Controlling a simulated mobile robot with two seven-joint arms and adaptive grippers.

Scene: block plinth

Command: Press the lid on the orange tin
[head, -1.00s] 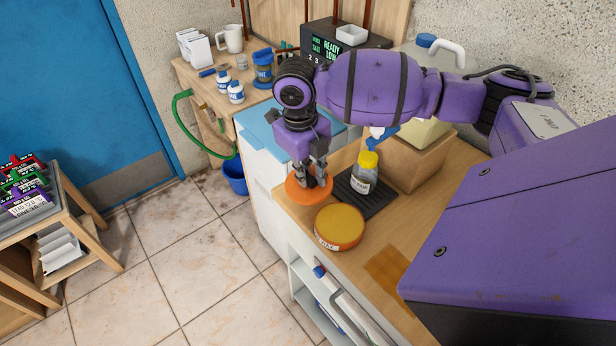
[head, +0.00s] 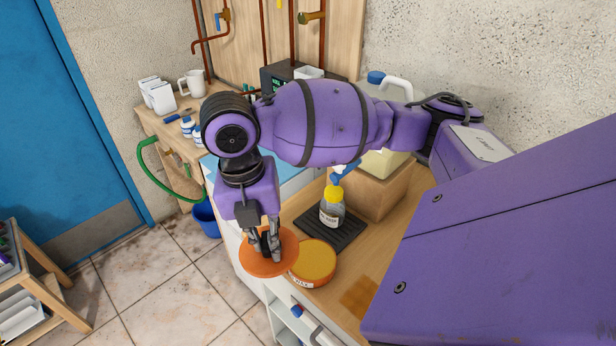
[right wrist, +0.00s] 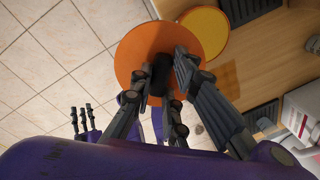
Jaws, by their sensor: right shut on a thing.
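My right gripper (head: 265,248) is shut on the dark knob of the round orange lid (head: 251,262). It holds the lid roughly level, seemingly raised above the counter. The orange tin (head: 318,268), with a dull yellow top face and a WAX label, stands on the counter just right of the lid. In the head view the lid's right edge meets the tin's left edge. In the right wrist view the lid (right wrist: 133,50) covers a little of the tin (right wrist: 206,30). My left gripper (right wrist: 82,115) shows only in the right wrist view, small, with its fingers apart.
A bottle (head: 332,207) with a yellow cap stands on a dark ribbed mat (head: 345,235) behind the tin. A cardboard-coloured block (head: 375,192) stands behind that. The wooden counter (head: 375,265) is clear right of the tin, apart from a brown patch (head: 359,297).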

